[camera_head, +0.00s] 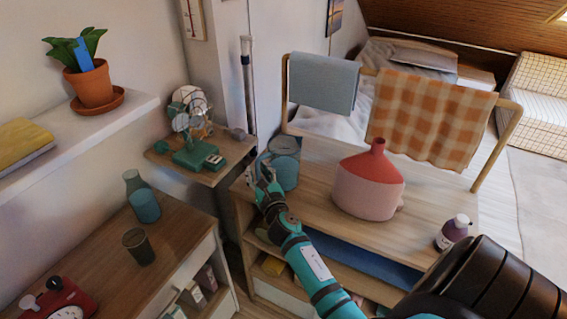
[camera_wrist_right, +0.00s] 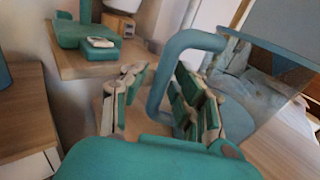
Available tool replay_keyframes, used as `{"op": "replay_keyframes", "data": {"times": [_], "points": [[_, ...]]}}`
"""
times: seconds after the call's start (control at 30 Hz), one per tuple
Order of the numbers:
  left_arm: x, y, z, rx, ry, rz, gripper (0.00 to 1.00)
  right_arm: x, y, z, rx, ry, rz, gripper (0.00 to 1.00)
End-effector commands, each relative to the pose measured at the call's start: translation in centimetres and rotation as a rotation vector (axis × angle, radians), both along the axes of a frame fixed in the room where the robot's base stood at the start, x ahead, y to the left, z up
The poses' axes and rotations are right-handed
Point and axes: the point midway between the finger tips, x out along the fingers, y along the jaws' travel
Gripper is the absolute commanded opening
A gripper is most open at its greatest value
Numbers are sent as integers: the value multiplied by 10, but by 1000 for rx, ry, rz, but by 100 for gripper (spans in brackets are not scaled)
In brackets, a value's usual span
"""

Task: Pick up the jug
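The jug (camera_head: 285,168) is blue-grey and stands upright at the near left corner of the wooden unit. My right gripper (camera_head: 266,178) is at its left side, partly overlapping it in the head view. In the right wrist view the jug's curved handle (camera_wrist_right: 192,41) comes down between the two fingers of my right gripper (camera_wrist_right: 162,98). The fingers are spread, with a clear gap on the left of the handle; I cannot tell whether the right finger touches it. My left gripper is in neither view.
A pink and red bottle-shaped vase (camera_head: 368,185) stands right of the jug, with a small purple bottle (camera_head: 453,232) farther right. A wooden rail (camera_head: 283,95) with hanging cloths rises behind. A green fan (camera_head: 197,155) sits on a small shelf to the left.

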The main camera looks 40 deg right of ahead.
Motion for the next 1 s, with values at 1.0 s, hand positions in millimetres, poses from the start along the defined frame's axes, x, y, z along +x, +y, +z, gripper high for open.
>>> {"op": "replay_keyframes", "data": {"times": [1.0], "points": [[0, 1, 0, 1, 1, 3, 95, 1, 0, 0, 0, -1, 1, 0]]}}
